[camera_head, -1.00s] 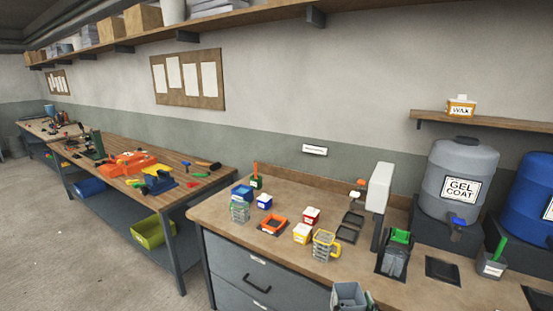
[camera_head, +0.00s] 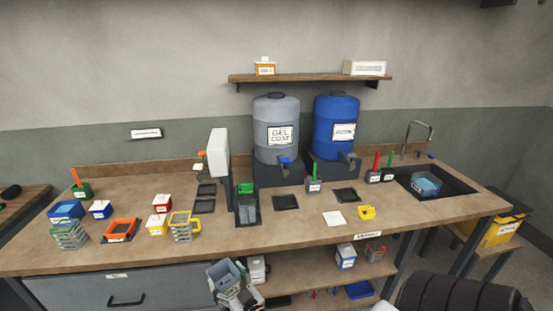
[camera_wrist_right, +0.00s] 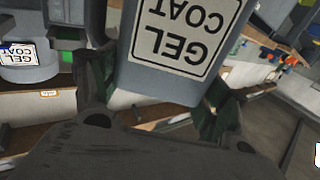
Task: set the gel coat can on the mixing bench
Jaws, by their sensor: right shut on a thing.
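A grey, open-topped gel coat can (camera_head: 223,273) shows at the bottom middle of the head view, in front of the bench's front edge. My right gripper (camera_head: 236,290) is shut on this can. In the right wrist view the can (camera_wrist_right: 183,75) fills the upper middle, its "GEL COAT" label upside down, between the fingers of my right gripper (camera_wrist_right: 155,105). The brown-topped mixing bench (camera_head: 290,228) lies beyond the can, which is apart from its top. My left gripper is not in view.
A grey gel coat drum (camera_head: 276,122) and a blue drum (camera_head: 336,125) stand at the bench's back. Tubs and mesh cups crowd its left; a sink (camera_head: 440,183) is at right. Bare top shows near the front middle. A lower shelf (camera_head: 320,275) holds small containers.

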